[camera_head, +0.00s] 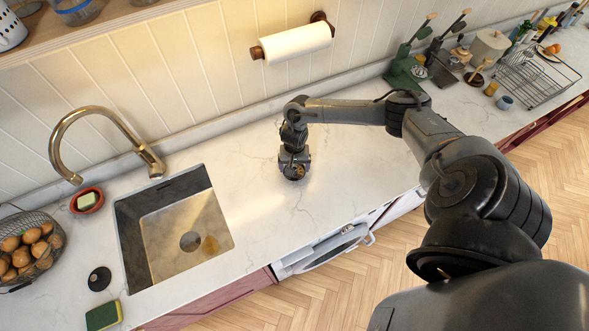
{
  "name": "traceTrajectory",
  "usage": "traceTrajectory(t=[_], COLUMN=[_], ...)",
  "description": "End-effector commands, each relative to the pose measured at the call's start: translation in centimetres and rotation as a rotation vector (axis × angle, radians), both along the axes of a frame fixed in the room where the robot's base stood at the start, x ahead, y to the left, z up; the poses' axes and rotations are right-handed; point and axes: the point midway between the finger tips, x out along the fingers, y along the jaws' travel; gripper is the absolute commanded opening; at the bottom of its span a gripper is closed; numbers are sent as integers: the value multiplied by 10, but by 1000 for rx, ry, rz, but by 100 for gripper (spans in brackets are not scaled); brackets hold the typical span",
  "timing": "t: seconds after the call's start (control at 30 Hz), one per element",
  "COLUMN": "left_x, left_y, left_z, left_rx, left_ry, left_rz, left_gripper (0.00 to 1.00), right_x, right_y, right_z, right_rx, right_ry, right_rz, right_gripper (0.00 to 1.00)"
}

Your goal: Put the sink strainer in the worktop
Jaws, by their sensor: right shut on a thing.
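My right gripper (295,172) points down over the pale marble worktop (345,185), to the right of the sink. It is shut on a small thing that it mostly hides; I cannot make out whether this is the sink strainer. The steel sink (160,225) has a round grey drain area (190,241) in its floor. A black round disc (98,279) with a small light spot lies on the worktop left of the sink; I cannot tell what it is. My left gripper is not in view.
A brass tap (100,112), a soap dish (87,201), an egg basket (25,250) and a green-yellow sponge (104,316) surround the sink. A paper towel roll (296,43) hangs on the wall. Green and dark stands (405,70) stand farther right. The worktop around my right gripper is clear.

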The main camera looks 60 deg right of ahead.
Motion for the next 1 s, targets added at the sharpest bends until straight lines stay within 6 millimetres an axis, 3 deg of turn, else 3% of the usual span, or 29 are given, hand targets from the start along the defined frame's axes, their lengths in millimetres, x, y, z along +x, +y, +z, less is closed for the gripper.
traceTrajectory(t=[0.2, 0.6, 0.63, 0.7, 1.0], left_x=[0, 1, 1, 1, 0], left_y=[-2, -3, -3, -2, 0], left_z=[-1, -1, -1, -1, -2], left_rx=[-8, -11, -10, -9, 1], left_ry=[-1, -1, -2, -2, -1], left_rz=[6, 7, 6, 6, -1], left_gripper=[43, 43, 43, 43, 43], right_x=[0, 0, 0, 0, 0], right_y=[0, 0, 0, 0, 0], right_z=[-24, -27, -27, -27, -25], right_rx=[0, 0, 0, 0, -1], right_ry=[0, 0, 0, 0, 0], right_rz=[-1, 0, 0, 0, 0], right_gripper=[56, 56, 89, 100, 100])
